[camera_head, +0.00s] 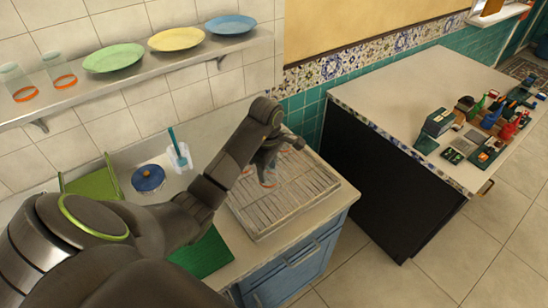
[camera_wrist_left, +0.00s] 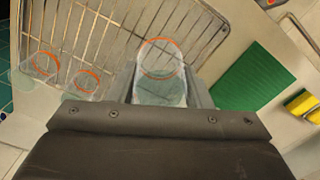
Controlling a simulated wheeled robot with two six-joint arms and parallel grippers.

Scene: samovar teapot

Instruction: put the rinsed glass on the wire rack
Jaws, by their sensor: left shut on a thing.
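My left gripper (camera_head: 270,158) is over the wire rack (camera_head: 300,203) in the head view, pointing down. In the left wrist view my left gripper (camera_wrist_left: 160,84) is shut on a clear glass (camera_wrist_left: 160,92) with an orange rim band. The rim end faces the wires of the rack (camera_wrist_left: 110,22). I cannot tell whether the glass touches the wires. Two more clear glasses with orange bands, a first one (camera_wrist_left: 45,64) and a second one (camera_wrist_left: 86,80), stand at the rack's left side in that view. In the head view the gripper partly hides the glasses. My right gripper is not in view.
A green mat (camera_wrist_left: 250,78) and yellow-green sponges (camera_wrist_left: 301,102) lie beside the rack. A wall shelf (camera_head: 150,88) holds plates and two glasses. A cluttered dark-sided counter (camera_head: 400,85) stands at right. The rack's front is clear.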

